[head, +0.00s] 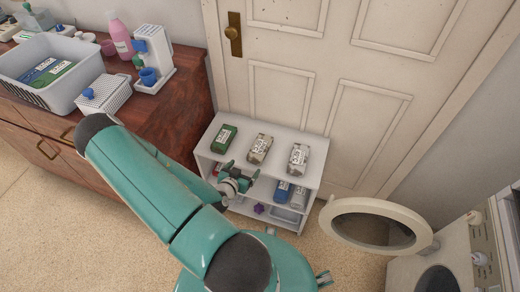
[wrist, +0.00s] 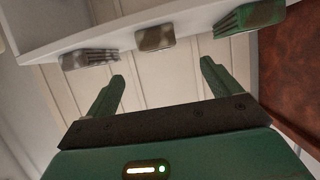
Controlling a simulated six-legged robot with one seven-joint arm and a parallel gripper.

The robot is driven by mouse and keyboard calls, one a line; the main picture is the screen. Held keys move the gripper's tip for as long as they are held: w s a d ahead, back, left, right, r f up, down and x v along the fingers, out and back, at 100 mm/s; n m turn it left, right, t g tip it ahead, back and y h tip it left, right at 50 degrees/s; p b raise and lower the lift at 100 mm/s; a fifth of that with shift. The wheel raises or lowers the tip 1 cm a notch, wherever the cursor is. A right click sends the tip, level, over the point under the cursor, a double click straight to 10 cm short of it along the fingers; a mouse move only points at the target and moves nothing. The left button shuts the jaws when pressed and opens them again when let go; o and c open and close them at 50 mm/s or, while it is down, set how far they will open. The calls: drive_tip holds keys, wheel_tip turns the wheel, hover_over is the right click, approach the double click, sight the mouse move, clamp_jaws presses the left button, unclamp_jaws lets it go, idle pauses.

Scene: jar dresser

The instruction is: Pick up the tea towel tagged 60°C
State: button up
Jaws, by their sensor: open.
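Three folded tea towels lie in a row on top of a small white shelf unit (head: 229,163): a green one (head: 223,138), a grey-brown one (head: 259,149) and a pale grey patterned one (head: 298,158). Each has a pale tag, too small to read. My gripper (head: 242,178) is open and empty at the shelf's front edge, apart from the towels. In the wrist view the order is reversed, with the grey towel (wrist: 90,58) left, the brown one (wrist: 155,38) centre and the green one (wrist: 250,17) right, beyond my open fingers (wrist: 163,76).
The lower shelf holds a blue folded towel (head: 282,191), a pale one (head: 299,197) and a purple object (head: 259,208). A wooden dresser (head: 180,105) with a grey basin (head: 50,70) stands left. A white door (head: 330,75) is behind; an open washer door (head: 375,226) is right.

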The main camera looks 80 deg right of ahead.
sight(257, 154)
drive_tip(key=x, duration=1.3)
drive_tip(key=shift+s+d+f, duration=0.15)
drive_tip(key=shift+s+d, duration=0.1)
drive_tip(key=shift+d, duration=0.1)
drive_tip(key=c, duration=1.1)
